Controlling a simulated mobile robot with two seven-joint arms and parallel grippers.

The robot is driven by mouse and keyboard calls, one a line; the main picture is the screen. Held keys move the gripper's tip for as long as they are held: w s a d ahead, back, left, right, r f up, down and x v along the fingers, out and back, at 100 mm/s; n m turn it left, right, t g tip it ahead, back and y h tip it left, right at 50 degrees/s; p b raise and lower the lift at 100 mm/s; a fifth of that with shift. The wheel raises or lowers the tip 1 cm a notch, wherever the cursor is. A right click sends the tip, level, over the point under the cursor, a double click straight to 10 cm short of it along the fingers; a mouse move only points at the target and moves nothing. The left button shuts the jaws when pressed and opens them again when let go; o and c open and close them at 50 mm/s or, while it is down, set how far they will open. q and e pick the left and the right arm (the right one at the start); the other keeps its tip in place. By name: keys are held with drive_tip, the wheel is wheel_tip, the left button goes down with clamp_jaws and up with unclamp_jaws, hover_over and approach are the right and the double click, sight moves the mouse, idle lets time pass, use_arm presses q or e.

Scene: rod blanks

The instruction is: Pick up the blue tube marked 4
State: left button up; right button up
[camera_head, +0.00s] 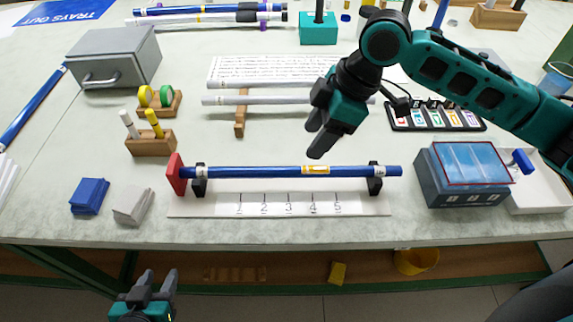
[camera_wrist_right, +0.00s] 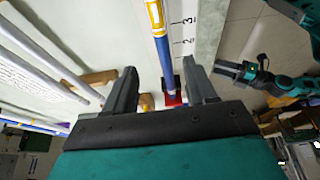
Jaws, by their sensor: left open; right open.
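A long blue tube (camera_head: 245,171) with a yellow label and white bands lies level across two black supports, its left end at a red stop (camera_head: 176,174). No 4 is legible on it. It also shows in the right wrist view (camera_wrist_right: 163,50), beyond and between the fingers. My right gripper (camera_head: 317,138) is open and empty, above and behind the tube right of its middle. In its wrist view both fingers (camera_wrist_right: 162,88) stand apart. My left gripper (camera_head: 157,280) is open and empty, in front of the table's front edge. Another blue tube (camera_head: 32,110) lies at the far left.
A white scale strip (camera_head: 190,207) numbered 1 to 5 lies in front of the tube. White tubes (camera_head: 265,99) lie behind it on a wooden rest. A blue-lidded box (camera_head: 462,190) stands right; a wooden block with pegs (camera_head: 150,143) and a blue block (camera_head: 89,196) stand left.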

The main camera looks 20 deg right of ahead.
sight(292, 169)
drive_tip(key=x, duration=0.5)
drive_tip(key=b+x, duration=0.1)
drive_tip(key=x, duration=0.4)
drive_tip(key=shift+a+r, duration=0.15)
drive_tip(key=shift+a, duration=0.05)
drive_tip(key=shift+s, duration=0.1)
clamp_jaws()
